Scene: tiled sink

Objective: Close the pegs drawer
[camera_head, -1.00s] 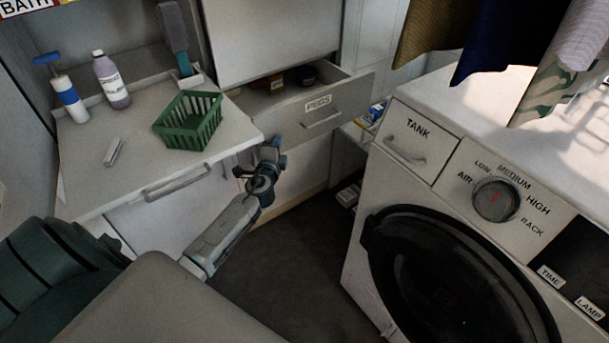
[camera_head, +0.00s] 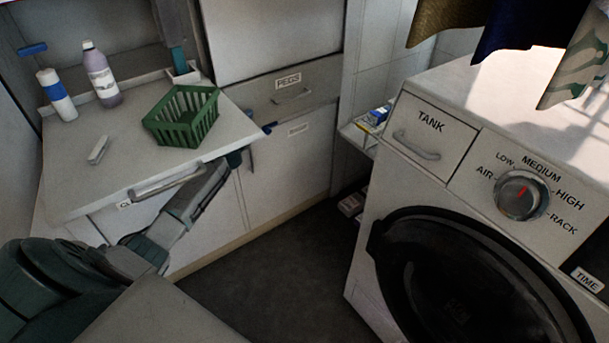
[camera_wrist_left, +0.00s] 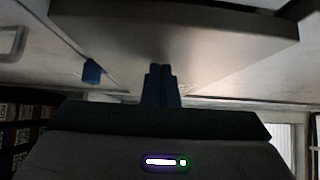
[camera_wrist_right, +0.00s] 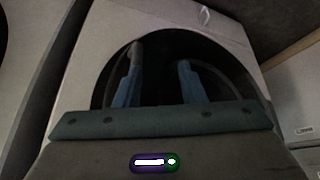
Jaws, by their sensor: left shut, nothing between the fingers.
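The pegs drawer (camera_head: 322,82), a grey front with a "PEGS" label and a bar handle (camera_head: 291,96), sits in the back cabinet. It looks pushed in, its front about level with the cabinet, and its inside is hidden. My left gripper (camera_head: 268,127) is below and in front of it, by the right corner of the pale counter, which hides part of it. In the left wrist view its blue fingers (camera_wrist_left: 160,85) are together and empty. My right gripper shows only in its wrist view (camera_wrist_right: 157,80), fingers apart and empty, with the round washer door beyond.
The counter (camera_head: 75,185) at left carries a green basket (camera_head: 182,115), two bottles and a small pale block. The washer (camera_head: 450,180) stands at right, with clothes hanging above. Dark floor (camera_head: 270,265) between them is clear.

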